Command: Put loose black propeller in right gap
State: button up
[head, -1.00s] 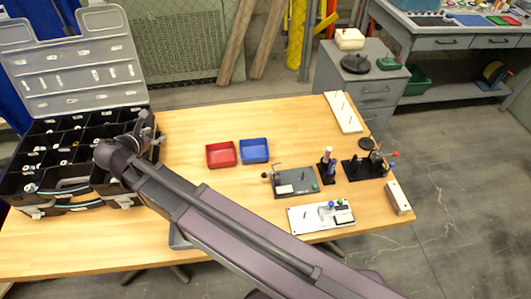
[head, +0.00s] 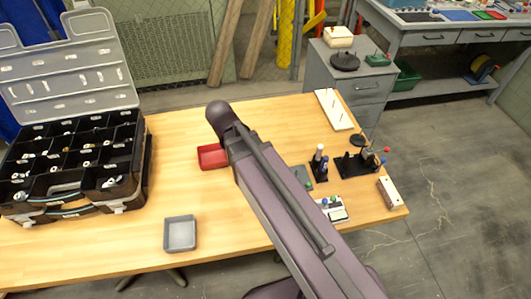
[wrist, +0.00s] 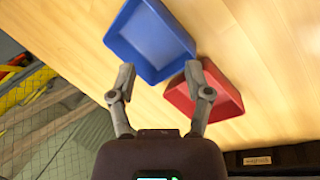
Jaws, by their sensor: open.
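My gripper (wrist: 160,67) is open and empty in the wrist view, its fingers above the near edges of a blue tray (wrist: 150,35) and a red tray (wrist: 203,90). In the head view my arm hides the gripper. No loose black propeller can be made out in either view. An open black case (head: 75,160) with many compartments stands at the left in the head view; small parts lie in it, too small to identify. I cannot tell which opening is the right gap.
The red tray (head: 212,157) and a grey tray (head: 180,234) sit on the wooden table (head: 130,255). Black stands (head: 357,165), a white pegged board (head: 334,110) and a pale block (head: 392,193) occupy the right side. My arm covers the middle.

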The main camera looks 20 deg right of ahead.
jog(key=s+d+m+y, duration=0.1)
jog(key=d+m, duration=0.1)
jog(key=s+d+m+g, duration=0.1)
jog(key=s+d+m, duration=0.1)
jog(key=s+d+m+y, duration=0.1)
jog(key=d+m, duration=0.1)
jog(key=shift+s+d+f+m+g+y, duration=0.25)
jog(key=shift+d+f+m+g+y, duration=0.05)
jog(key=shift+d+f+m, duration=0.1)
jog(key=shift+s+d+m+y, duration=0.25)
jog(key=shift+s+m+y, duration=0.1)
jog(key=shift+m, duration=0.25)
dwell(0.5)
